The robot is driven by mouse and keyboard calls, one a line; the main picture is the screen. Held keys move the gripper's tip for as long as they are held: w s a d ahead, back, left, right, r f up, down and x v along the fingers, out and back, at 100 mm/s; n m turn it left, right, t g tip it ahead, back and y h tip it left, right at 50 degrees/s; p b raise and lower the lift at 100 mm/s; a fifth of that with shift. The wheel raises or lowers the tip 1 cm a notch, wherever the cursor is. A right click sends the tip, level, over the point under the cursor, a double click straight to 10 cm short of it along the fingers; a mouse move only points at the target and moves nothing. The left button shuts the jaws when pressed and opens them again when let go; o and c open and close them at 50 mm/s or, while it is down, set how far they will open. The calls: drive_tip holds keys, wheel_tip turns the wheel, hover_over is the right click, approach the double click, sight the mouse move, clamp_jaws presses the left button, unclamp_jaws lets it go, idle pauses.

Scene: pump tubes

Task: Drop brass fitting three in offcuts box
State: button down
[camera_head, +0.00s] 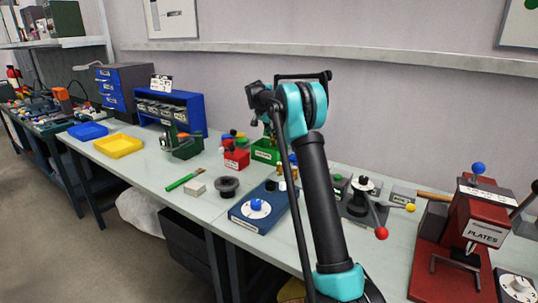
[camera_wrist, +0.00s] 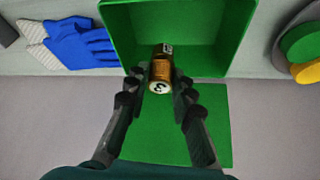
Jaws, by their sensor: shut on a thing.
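My gripper (camera_wrist: 161,78) is shut on brass fitting three (camera_wrist: 161,70), a short brass cylinder with a "3" on its near end, in the wrist view. The fingers press it from both sides. Behind the fitting is an open green box (camera_wrist: 118,25), its inside looking empty where I can see it. The fitting appears over the box's near edge; its height above it is hard to tell. In the head view a green box with a white label (camera_head: 262,154) stands on the bench, partly behind my arm; its label is unreadable. My fingers and the fitting cannot be made out there.
A red box (camera_head: 236,160) stands left of the green one. A blue device with a white dial (camera_head: 257,210) is in front. A lever fixture (camera_head: 362,203) and a red press (camera_head: 468,225) stand to the right. Blue gloves (camera_wrist: 80,42) lie beside the box in the wrist view.

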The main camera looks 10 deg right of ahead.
drive_tip(key=shift+f, duration=0.55)
drive_tip(key=c, duration=1.2)
unclamp_jaws()
drive_tip(key=shift+r, duration=0.15)
drive_tip(key=v, duration=1.1)
drive_tip(key=shift+s+a+r, duration=0.15)
drive_tip(key=shift+r, duration=0.15)
